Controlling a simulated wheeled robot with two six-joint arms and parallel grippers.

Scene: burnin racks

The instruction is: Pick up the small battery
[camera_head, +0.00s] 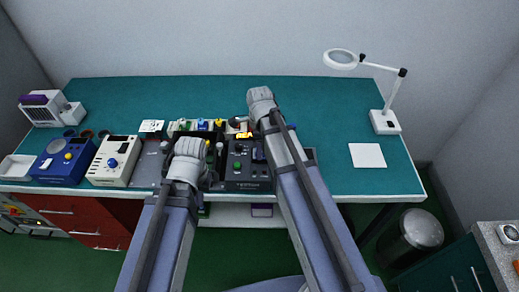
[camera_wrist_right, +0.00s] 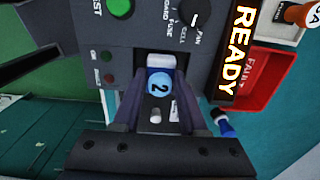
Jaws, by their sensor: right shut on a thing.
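In the right wrist view my right gripper (camera_wrist_right: 158,88) is shut on a small white piece with a round blue label marked 2 (camera_wrist_right: 158,82); it looks like the small battery. Its white end lies against the edge of a dark grey tester (camera_wrist_right: 130,45); I cannot tell whether it sits in a slot. In the head view my right wrist (camera_head: 262,96) is above the far side of the tester (camera_head: 247,175), its fingers hidden. My left gripper (camera_head: 190,150) is over the bench just left of the tester, fingertips not distinguishable.
The tester's display reads READY (camera_wrist_right: 236,48). Cream (camera_head: 114,160) and blue (camera_head: 62,160) devices stand left. A magnifier lamp (camera_head: 384,120) stands right. The back bench is clear.

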